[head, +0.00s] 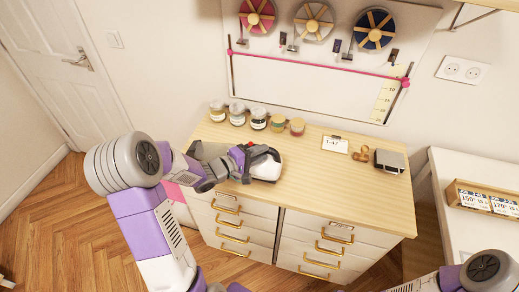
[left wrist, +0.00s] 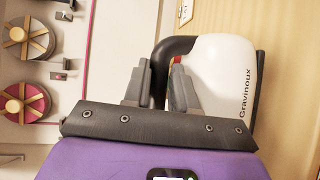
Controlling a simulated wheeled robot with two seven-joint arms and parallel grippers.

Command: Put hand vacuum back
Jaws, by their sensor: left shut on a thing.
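The hand vacuum (head: 267,166) is white with a black handle and a red detail. It is at the left part of the wooden top of the drawer cabinet (head: 335,190). My left gripper (head: 243,158) is shut on its black handle. In the left wrist view, the two grey fingers of the left gripper (left wrist: 158,85) are on either side of the handle, and the white body of the hand vacuum (left wrist: 225,80) shows the word Gravinoux. I cannot tell whether the vacuum touches the top. Part of my right arm shows at the lower right, but its gripper is out of view.
Several small jars (head: 258,119) stand along the back left edge of the top. A label card (head: 335,145), a small brown item and a grey box (head: 390,161) are at the right. A white pegboard (head: 320,60) with ribbon spools hangs behind. The middle of the top is clear.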

